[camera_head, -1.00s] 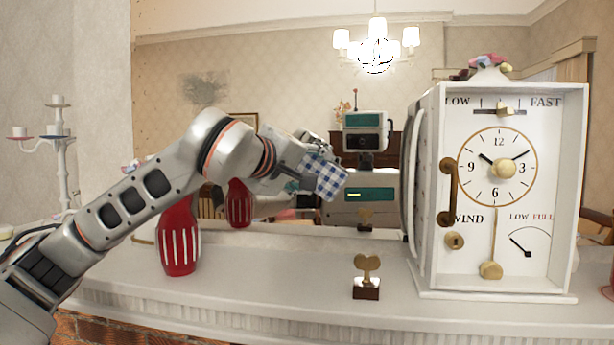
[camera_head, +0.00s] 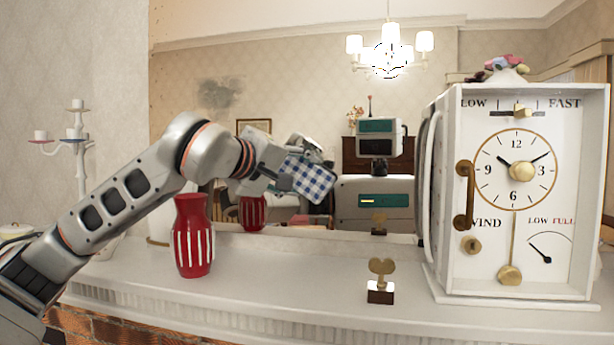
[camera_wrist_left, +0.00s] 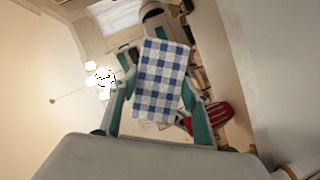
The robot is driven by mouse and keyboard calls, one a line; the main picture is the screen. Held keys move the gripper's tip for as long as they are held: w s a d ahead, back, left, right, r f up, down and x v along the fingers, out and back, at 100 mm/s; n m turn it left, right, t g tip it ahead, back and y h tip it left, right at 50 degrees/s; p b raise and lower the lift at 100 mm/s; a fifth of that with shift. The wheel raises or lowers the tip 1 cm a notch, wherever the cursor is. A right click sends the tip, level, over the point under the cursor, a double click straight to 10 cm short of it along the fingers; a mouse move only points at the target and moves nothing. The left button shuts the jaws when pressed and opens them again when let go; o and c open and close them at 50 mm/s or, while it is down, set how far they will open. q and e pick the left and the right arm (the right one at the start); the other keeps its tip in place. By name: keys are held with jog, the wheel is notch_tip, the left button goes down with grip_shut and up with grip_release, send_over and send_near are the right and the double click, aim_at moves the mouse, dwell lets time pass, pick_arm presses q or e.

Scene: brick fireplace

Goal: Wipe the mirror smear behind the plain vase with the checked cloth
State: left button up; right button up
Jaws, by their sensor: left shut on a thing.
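The blue-and-white checked cloth (camera_head: 308,180) is in my left gripper (camera_head: 290,172), which is shut on it, in front of the mirror (camera_head: 300,80). In the left wrist view the cloth (camera_wrist_left: 162,80) spreads between the teal fingers. A dark grey smear (camera_head: 217,95) is on the mirror's upper left, above and left of the cloth. A red vase with white stripes (camera_head: 192,250) stands on the mantel below my left arm. A pale object (camera_head: 158,228) left of it is mostly hidden by the arm; I cannot tell whether it is the plain vase. My right gripper is out of view.
A large white clock (camera_head: 518,190) stands on the mantel (camera_head: 290,285) at the right. A small brass key on a dark base (camera_head: 380,282) stands left of it. A white candelabra (camera_head: 74,145) is at the far left. Mantel between red vase and key is clear.

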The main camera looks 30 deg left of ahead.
aim_at(312, 165)
pick_arm(q)
jog(key=shift+s+a, duration=0.8)
jog(key=shift+a, duration=2.45)
jog(key=shift+w+d+r+p, duration=0.3)
jog(key=shift+d+p, duration=0.3)
jog(key=shift+d, duration=0.4)
jog(key=shift+w+d+r+p, duration=0.15)
jog(key=shift+d+r+p, duration=0.2)
jog(key=shift+d+p, duration=0.45)
jog(key=shift+w+d+r+p, duration=0.25)
jog(key=shift+d+r+p, duration=0.15)
jog(key=shift+d, duration=0.75)
jog(key=shift+w+d+f, duration=0.1)
jog(key=shift+w+d, duration=0.1)
jog(key=shift+d, duration=0.55)
jog(key=shift+w+d, duration=0.2)
jog(key=shift+d, duration=0.55)
jog(key=shift+w+d, duration=0.2)
jog(key=shift+d, duration=0.55)
jog(key=shift+w+d, duration=0.15)
jog(key=shift+d, duration=0.55)
jog(key=shift+a+b, duration=0.2)
jog(key=shift+b, duration=0.1)
